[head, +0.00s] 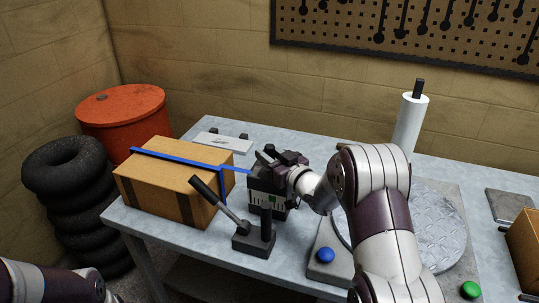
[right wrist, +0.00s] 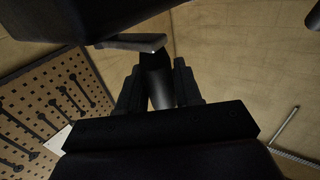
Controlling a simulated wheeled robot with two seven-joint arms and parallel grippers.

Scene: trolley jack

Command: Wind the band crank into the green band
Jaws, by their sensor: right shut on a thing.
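A dark tensioner housing (head: 258,202) stands on the table beside the strapped carton. Its pale front scale has a green band (head: 274,202) on the right part; I cannot make out a pointer. My right gripper (head: 272,160) is at the top of the housing, shut on the band crank, which it mostly hides in the head view. In the right wrist view, a dark upright crank grip (right wrist: 159,82) stands between the two fingers (right wrist: 158,90). My left arm shows at the bottom left of the head view, but its gripper is out of frame.
A blue strap (head: 180,158) runs over the carton (head: 155,190) to the housing. A lever on a dark base (head: 254,239) stands in front. A blue button (head: 325,255), a green button (head: 470,290), a round metal plate (head: 437,235) and a white roll (head: 409,125) are to the right.

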